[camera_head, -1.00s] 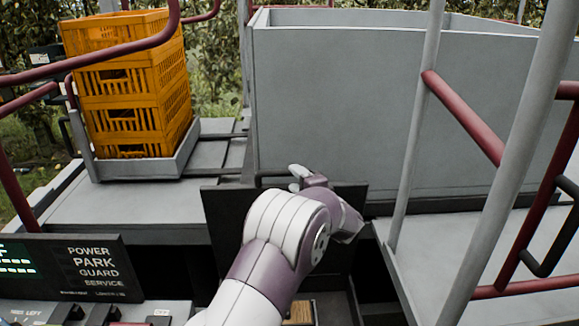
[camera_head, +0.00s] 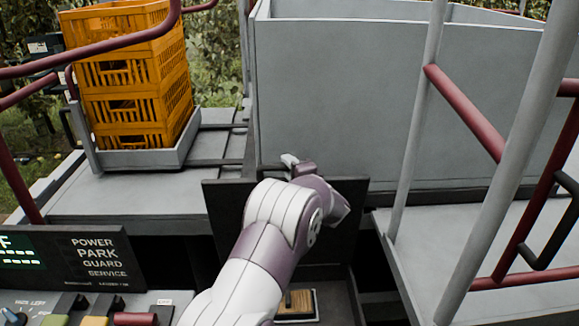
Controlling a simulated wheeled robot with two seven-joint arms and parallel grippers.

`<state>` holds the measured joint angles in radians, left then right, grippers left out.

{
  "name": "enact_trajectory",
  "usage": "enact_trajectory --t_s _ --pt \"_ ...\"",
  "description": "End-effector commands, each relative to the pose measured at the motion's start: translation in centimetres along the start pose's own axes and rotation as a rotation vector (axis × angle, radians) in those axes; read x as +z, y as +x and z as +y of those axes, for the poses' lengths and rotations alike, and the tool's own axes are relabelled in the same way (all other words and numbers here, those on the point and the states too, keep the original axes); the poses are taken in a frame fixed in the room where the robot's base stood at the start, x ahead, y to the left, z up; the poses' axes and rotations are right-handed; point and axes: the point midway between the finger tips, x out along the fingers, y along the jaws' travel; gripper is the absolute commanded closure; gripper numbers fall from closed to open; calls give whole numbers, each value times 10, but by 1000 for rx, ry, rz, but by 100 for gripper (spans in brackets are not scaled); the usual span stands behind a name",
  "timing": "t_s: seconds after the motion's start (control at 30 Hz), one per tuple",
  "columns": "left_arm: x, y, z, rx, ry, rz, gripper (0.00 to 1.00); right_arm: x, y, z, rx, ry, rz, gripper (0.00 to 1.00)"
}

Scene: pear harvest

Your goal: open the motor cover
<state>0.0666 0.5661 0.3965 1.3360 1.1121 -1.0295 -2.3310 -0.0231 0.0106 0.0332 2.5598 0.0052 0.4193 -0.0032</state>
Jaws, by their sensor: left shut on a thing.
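The motor cover (camera_head: 228,212) is a dark flat panel standing nearly upright in the middle of the view, with a black handle (camera_head: 268,169) at its top edge. My left gripper (camera_head: 291,163) is at that top edge, shut on the handle. My left wrist and forearm hide the middle of the cover and most of the grip. Below the cover a dark bay is open, with a small wooden-topped block (camera_head: 299,304) inside. My right gripper is not in view.
Yellow crates (camera_head: 133,115) stand stacked on a grey tray at the left. A large grey bin (camera_head: 350,100) stands behind the cover. Grey posts and red rails (camera_head: 465,115) are at the right. A control console (camera_head: 100,258) fills the lower left.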

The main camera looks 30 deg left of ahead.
Motion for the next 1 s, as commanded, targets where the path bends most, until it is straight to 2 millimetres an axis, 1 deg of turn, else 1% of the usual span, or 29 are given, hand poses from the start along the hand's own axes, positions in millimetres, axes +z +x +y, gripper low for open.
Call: enact_trajectory --t_s 0.03,0.2,0.3,0.4,0.5,0.57,0.87,0.9,0.93,1.0 --pt "4 -9 11 -17 -4 -3 100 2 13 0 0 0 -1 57" --pt "23 -54 28 -119 -46 -1 100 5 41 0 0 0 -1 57" --pt "33 -76 36 -176 -70 -1 100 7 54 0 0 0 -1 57" --pt "40 -93 42 -218 -88 0 100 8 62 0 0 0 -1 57" --pt "44 -103 43 -245 -99 0 100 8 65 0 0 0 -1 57" --pt "45 -106 43 -252 -103 1 100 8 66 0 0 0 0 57" --pt "46 -107 41 -255 -105 0 100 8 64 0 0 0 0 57" --pt "46 -107 41 -255 -105 0 61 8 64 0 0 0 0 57" --pt "46 -107 41 -255 -105 0 54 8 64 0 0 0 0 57" --pt "45 -107 41 -255 -105 1 54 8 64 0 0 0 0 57"
